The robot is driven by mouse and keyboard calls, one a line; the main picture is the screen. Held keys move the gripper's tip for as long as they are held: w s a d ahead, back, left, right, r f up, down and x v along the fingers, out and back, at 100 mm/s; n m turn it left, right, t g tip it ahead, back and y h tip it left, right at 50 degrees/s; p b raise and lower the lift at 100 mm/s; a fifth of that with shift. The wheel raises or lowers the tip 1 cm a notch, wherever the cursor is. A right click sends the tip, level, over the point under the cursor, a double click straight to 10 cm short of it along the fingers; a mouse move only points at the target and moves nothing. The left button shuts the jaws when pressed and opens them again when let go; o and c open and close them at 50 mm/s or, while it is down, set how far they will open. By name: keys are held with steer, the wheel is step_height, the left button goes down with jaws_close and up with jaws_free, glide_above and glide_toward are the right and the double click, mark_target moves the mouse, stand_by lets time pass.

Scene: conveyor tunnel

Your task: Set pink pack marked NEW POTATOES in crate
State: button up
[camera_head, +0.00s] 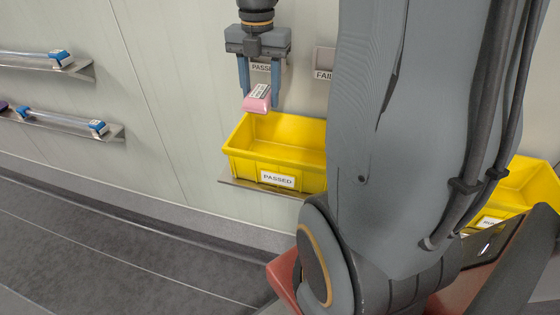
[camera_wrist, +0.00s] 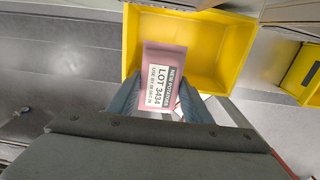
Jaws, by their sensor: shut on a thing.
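The pink pack (camera_head: 258,98) is held by my gripper (camera_head: 259,92) above the yellow crate labelled PASSED (camera_head: 250,162). In the wrist view the pack (camera_wrist: 150,62) shows a label reading NEW POTATOES and LOT 3434. My gripper (camera_wrist: 168,100) is shut on it, with a blue-grey finger on each side. The wrist view shows the crate (camera_wrist: 130,40) below the pack, and its visible floor is bare. In the head view the pack hangs over the back left part of the crate, apart from it. Part of the crate's right side is hidden behind my arm.
A second yellow crate (camera_head: 530,184) stands at the right, partly hidden by my arm. Wall signs read PASSED (camera_head: 262,67) and FAIL, cut off (camera_head: 323,75). Shelves with blue-ended items (camera_head: 60,122) are on the left wall. A dark conveyor belt (camera_head: 120,250) runs along the floor side.

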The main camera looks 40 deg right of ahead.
step_height(320, 180, down, 10)
steer(key=p, duration=0.1)
steer(key=shift+p, duration=0.35)
steer(key=shift+a, duration=0.1)
steer(key=shift+f, duration=0.4)
steer(key=shift+f, duration=0.15)
